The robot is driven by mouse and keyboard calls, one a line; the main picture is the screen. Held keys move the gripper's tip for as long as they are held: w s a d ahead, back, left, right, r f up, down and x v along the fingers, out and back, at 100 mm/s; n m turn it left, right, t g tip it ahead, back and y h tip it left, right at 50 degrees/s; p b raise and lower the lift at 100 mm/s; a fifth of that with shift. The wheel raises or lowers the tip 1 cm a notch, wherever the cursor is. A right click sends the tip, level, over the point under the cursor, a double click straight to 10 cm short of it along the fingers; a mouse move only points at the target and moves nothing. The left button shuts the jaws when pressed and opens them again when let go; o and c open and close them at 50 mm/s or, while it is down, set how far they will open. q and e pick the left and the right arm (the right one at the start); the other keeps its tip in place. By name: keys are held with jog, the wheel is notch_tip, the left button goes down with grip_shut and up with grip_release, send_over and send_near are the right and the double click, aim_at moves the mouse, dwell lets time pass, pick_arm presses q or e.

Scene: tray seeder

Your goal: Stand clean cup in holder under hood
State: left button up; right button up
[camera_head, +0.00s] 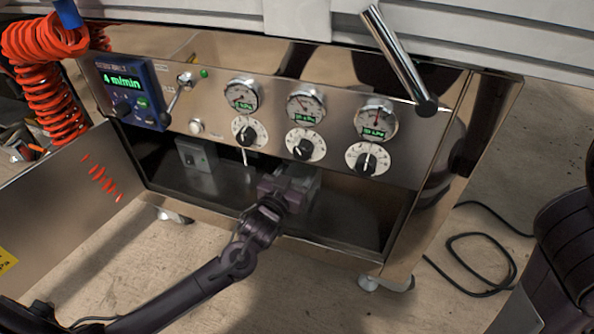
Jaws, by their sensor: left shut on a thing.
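My left gripper (288,187) reaches into the open bay under the steel gauge panel. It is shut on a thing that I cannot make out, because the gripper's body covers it. My right gripper is out of view.
The steel gauge panel (222,127) overhangs the bay. A grey box (196,155) stands at the bay's left. The open door (60,215) spreads left. A chrome bar (398,60) juts out above. Red coiled hose (50,70) hangs left; black cable (480,236) lies right.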

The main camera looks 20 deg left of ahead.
pick_arm(q)
jog(key=shift+f, duration=0.2)
dwell(0.6)
jog(key=o, duration=1.6)
jog(key=shift+c, duration=0.2)
